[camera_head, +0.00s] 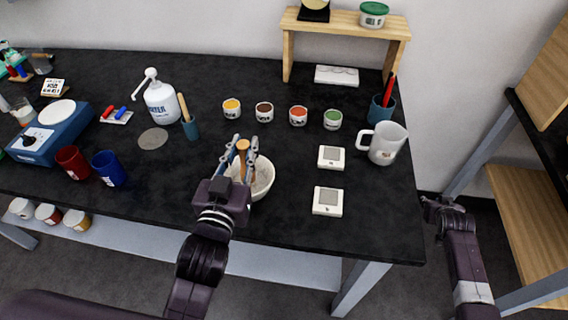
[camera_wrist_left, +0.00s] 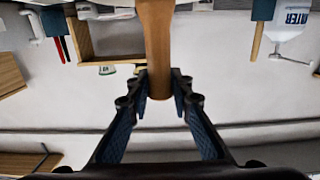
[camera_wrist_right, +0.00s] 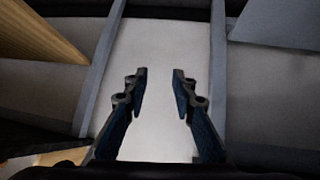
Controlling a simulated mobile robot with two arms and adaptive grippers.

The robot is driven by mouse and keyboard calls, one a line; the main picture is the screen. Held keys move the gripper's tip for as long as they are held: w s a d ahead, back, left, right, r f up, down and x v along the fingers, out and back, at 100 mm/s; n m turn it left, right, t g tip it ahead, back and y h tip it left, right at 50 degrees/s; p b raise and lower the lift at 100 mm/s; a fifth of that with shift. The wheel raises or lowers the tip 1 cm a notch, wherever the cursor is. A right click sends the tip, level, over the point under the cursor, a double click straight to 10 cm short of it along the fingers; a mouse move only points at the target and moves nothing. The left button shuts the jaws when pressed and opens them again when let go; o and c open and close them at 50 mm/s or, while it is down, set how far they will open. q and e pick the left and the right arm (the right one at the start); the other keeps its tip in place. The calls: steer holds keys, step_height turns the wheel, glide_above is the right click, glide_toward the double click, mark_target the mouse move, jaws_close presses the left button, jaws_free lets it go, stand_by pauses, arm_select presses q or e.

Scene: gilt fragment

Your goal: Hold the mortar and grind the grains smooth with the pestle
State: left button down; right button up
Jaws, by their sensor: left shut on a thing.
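The white mortar (camera_head: 264,178) stands on the black table near its front edge. The wooden pestle (camera_head: 243,150) stands in it, its lower end inside the bowl. My left gripper (camera_head: 241,152) is above the mortar and shut on the pestle's upper part. The left wrist view also shows the pestle (camera_wrist_left: 157,50) between the left fingers (camera_wrist_left: 160,88). The grains cannot be made out, as the gripper and pestle cover much of the bowl. My right gripper (camera_head: 447,207) is off the table's right side, away from the mortar. In the right wrist view its fingers (camera_wrist_right: 159,88) are apart and empty.
Two white square devices (camera_head: 328,201) lie right of the mortar, with a white mug (camera_head: 383,143) beyond. Small colored jars (camera_head: 298,116) stand behind. A red cup (camera_head: 72,162) and a blue cup (camera_head: 108,168) stand left. The table's front right corner is clear.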

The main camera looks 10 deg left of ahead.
steer(key=w+a+r+t, duration=0.1)
steer(key=w+r, duration=0.4)
steer(key=r, duration=0.4)
steer(key=w+a+r+t, duration=0.1)
steer(key=w+r, duration=0.4)
steer(key=r, duration=0.4)
steer(key=s+a+r+n+g+y, duration=0.1)
steer(key=a+r+n+y, duration=0.5)
steer(key=a, duration=0.7)
steer(key=s+a+r+n+g+y, duration=0.1)
steer(key=a+r+n, duration=0.5)
steer(key=a, duration=0.7)
steer(key=n+g+y, duration=0.1)
steer(key=n+g, duration=0.8)
steer(key=n, duration=0.6)
glide_toward(261, 191)
steer(key=x, duration=1)
steer(key=shift+a+f, duration=0.15)
steer(key=shift+f, duration=0.1)
